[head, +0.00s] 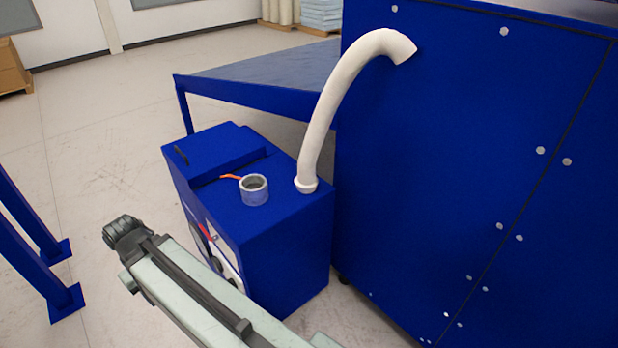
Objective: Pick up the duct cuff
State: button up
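The duct cuff (255,197) is a short grey ring, open at the top. It stands upright on the flat top of a blue cabinet (250,222), left of the base of a white hose. Nothing touches it from above. A pale arm link of mine with a dark, ribbed end reaches in from the bottom, in front of the cabinet and to the lower left of the cuff. No gripper fingers show in the head view.
A small orange item (231,177) lies beside the cuff. The white hose (333,105) rises from the cabinet to a tall blue machine (450,170) at right. A blue table (262,75) stands behind. Blue posts (30,245) stand at left, with open floor between.

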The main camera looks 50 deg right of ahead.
aim_at(306, 180)
jog(key=z, duration=0.05)
jog(key=i, duration=0.95)
jog(key=u, duration=0.05)
